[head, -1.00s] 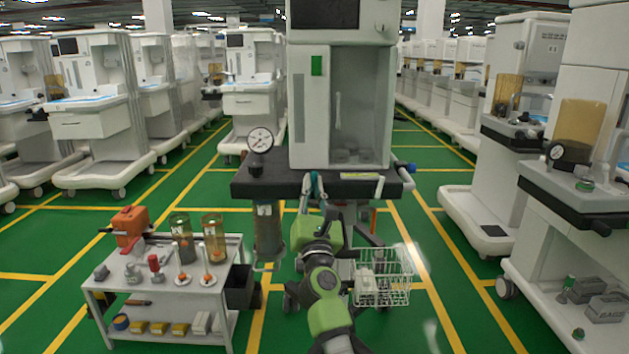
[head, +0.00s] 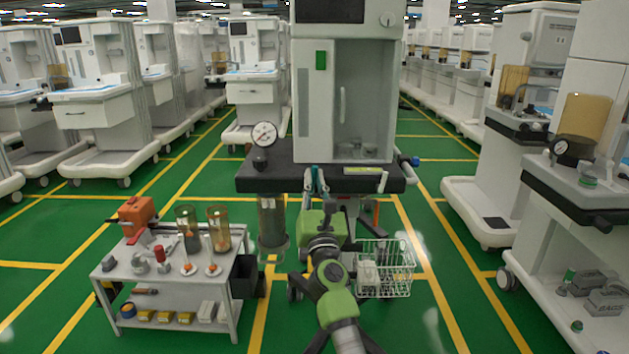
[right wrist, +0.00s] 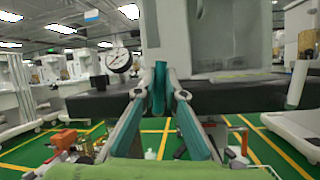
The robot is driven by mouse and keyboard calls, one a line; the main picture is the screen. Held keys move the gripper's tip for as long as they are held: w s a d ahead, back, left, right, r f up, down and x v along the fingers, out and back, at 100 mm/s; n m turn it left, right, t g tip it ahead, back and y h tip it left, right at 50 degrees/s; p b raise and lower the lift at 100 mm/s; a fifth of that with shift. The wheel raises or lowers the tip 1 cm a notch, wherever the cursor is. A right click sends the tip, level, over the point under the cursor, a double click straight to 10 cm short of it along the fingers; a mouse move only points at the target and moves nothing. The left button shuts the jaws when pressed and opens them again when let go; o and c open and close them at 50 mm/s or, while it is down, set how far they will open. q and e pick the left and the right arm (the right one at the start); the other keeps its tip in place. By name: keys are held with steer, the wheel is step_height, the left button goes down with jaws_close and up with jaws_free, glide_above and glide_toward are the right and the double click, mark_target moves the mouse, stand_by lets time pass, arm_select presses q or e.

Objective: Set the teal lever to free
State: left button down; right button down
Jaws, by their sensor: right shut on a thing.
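The teal lever (right wrist: 159,86) stands upright at the front edge of the central machine's dark worktop (right wrist: 95,103). In the right wrist view it sits between the fingertips of my right gripper (right wrist: 158,95), which is shut on it. In the head view the right gripper (head: 315,176) is at the front edge of the same worktop (head: 270,178), below the machine's cabinet. There the fingers mostly hide the lever. No position marking of the lever can be read. My left gripper is not in view.
A pressure gauge (head: 264,134) stands on the worktop's left end. A canister (head: 272,225) hangs below it. A wire basket (head: 384,270) hangs below on the right. A grey trolley (head: 170,283) with tools and jars stands front left. Green floor is clear between the machine rows.

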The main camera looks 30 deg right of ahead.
steer(key=c, duration=2.1)
jaws_free()
steer(key=v, duration=1.2)
steer(key=shift+f, duration=0.1)
